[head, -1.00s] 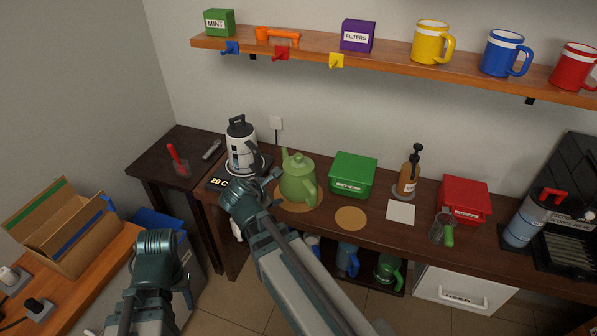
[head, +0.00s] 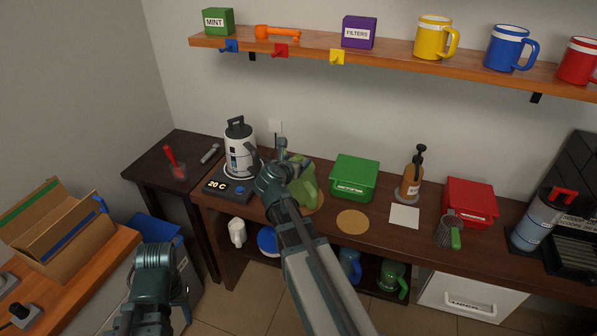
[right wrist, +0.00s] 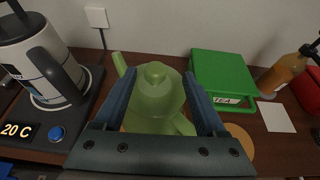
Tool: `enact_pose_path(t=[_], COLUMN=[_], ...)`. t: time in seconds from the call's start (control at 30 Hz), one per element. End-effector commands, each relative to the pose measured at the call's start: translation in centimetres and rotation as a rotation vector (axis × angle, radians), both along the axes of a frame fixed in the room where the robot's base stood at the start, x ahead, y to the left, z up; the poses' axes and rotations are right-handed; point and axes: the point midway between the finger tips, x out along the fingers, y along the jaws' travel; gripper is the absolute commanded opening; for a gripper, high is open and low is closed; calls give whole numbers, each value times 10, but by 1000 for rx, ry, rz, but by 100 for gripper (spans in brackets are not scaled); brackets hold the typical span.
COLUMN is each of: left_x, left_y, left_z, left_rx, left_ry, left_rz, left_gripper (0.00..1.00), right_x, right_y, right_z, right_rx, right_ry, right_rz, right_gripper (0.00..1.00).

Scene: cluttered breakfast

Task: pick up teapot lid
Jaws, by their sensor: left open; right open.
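The green teapot (head: 307,186) stands on a round cork mat (head: 317,205) on the counter, partly hidden behind my right arm in the head view. In the right wrist view the teapot's lid (right wrist: 155,74) sits on top of it, with a round knob. My right gripper (head: 287,158) is open over the teapot. In the right wrist view its two fingers (right wrist: 157,92) stand either side of the lid, apart from its knob. My left gripper (head: 158,285) is at the lower left, away from the counter, and open.
A white kettle (head: 240,150) on its base with a "20 C" display stands left of the teapot. A green box (head: 354,177) stands to the right, with an empty cork mat (head: 352,221) in front. A shelf (head: 390,62) with mugs hangs above.

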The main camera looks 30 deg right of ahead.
Motion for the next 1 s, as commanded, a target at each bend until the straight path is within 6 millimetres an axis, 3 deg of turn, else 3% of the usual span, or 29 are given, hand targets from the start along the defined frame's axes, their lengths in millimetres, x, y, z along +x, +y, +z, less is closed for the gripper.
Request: enact_pose_path(t=[0.2,0.47,0.83,1.0], left_x=[0,0,0,0], left_y=[0,0,0,0], left_z=[-9,-11,-32,-32], left_rx=[0,0,0,0], left_ry=[0,0,0,0], left_rz=[0,0,0,-1], left_gripper=[50,50,50,50], right_x=[14,16,48,50], right_y=[-15,-17,-44,-47], right_z=[-9,-11,-32,-32], right_rx=[0,0,1,1], right_ry=[0,0,0,0], right_rz=[-1,0,-1,1], right_gripper=[73,73,73,73])
